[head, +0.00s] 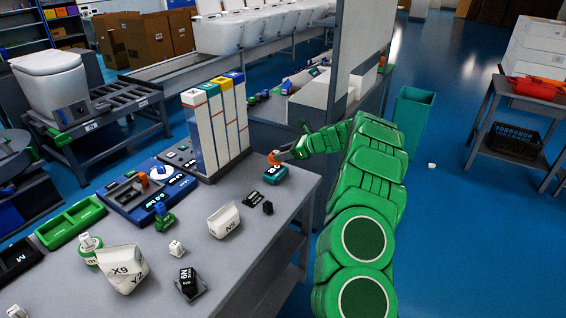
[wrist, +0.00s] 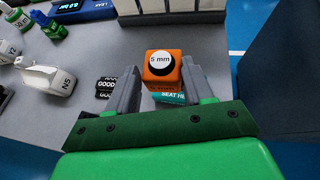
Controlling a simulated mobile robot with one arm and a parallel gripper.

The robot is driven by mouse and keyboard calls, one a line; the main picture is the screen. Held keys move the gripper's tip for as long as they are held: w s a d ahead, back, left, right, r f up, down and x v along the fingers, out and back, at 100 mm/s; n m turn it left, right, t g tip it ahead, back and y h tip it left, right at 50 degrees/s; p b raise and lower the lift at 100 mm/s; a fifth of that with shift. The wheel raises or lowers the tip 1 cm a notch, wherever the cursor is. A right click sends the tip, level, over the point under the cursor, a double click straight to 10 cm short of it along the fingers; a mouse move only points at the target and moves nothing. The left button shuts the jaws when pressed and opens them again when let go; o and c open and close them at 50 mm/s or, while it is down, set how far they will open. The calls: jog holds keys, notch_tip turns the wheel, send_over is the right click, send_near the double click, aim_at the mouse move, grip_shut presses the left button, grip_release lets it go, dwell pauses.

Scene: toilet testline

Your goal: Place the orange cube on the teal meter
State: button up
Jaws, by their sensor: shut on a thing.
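The orange cube (head: 273,158) has a round white label reading "5 mm" and shows between my fingers in the wrist view (wrist: 161,77). My gripper (head: 279,154) is shut on it, one finger on each side. The teal meter (head: 272,176) lies on the grey bench near its right edge, right below the cube. In the wrist view the meter (wrist: 172,98) is mostly hidden behind the cube and fingers; part of its "SEAT" lettering shows. I cannot tell whether the cube touches the meter's top.
Black "GOOD" labelled blocks (wrist: 106,86) lie left of the meter. A white N5 block (head: 224,220) stands nearer on the bench (head: 250,255). Tall white panels with coloured tops (head: 217,125) stand behind left. The bench's right edge is close.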

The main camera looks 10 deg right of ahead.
jog(key=shift+w+f, duration=1)
jog(key=shift+f, duration=1.85)
jog(key=o, duration=1.2)
jog(key=shift+d, duration=0.1)
